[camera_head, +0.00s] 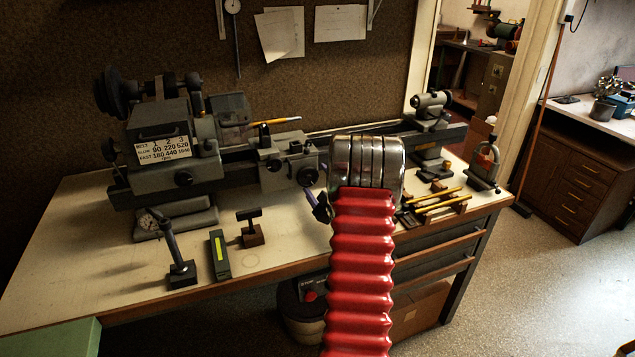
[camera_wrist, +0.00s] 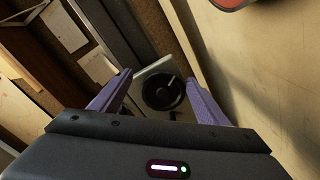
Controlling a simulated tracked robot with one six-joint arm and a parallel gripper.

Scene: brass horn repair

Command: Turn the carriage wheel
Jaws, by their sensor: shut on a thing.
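The lathe carriage (camera_head: 275,170) sits mid-bed on the grey lathe (camera_head: 165,145). The dark round carriage wheel (camera_wrist: 163,92) shows in the wrist view between the two purple fingers of my gripper (camera_wrist: 160,82). In the head view my gripper (camera_head: 316,205) is at the front of the carriage, with one purple finger visible.
Yellow-handled tools (camera_head: 435,200) lie at the right. The front-left bench top is partly clear.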

